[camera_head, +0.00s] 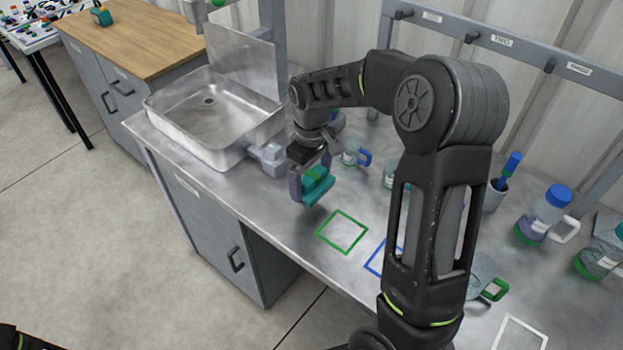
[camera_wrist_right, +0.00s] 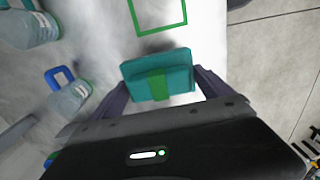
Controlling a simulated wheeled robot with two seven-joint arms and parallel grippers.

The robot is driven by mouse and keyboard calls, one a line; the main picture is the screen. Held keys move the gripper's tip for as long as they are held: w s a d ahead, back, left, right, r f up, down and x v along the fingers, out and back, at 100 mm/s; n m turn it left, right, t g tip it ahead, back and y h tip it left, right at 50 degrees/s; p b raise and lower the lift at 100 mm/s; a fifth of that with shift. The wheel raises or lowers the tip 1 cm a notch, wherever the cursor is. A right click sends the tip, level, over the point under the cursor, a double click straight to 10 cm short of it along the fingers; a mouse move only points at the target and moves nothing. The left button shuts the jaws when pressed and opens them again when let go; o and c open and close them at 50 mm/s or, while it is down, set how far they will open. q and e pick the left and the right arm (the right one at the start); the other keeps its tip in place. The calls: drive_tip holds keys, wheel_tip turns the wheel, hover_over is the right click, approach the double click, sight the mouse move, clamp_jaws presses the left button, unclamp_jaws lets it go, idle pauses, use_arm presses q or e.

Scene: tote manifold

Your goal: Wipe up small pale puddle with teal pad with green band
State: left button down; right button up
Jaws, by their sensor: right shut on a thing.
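My right gripper (camera_head: 308,184) is shut on the teal pad with the green band (camera_head: 318,184), held above the steel bench between the sink and the green square outline. In the right wrist view the pad (camera_wrist_right: 174,78) sits between the two fingers of the gripper (camera_wrist_right: 160,84), its green band across the middle. I cannot make out the small pale puddle against the shiny bench top; glare and my right arm cover parts of it. My left gripper is not in view.
A steel sink (camera_head: 215,150) lies left of the pad. A green square outline (camera_head: 342,232) and a blue one (camera_head: 374,262) mark the bench. A blue-handled mug (camera_head: 351,156) stands behind; a blue-capped jug (camera_head: 541,216) stands right. A teal-and-green item (camera_head: 102,16) rests on the wooden cabinet top (camera_head: 135,38).

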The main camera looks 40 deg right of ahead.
drive_tip(key=shift+r+p, duration=1.1)
drive_tip(key=shift+r, duration=0.45)
drive_tip(key=shift+w+f, duration=0.1)
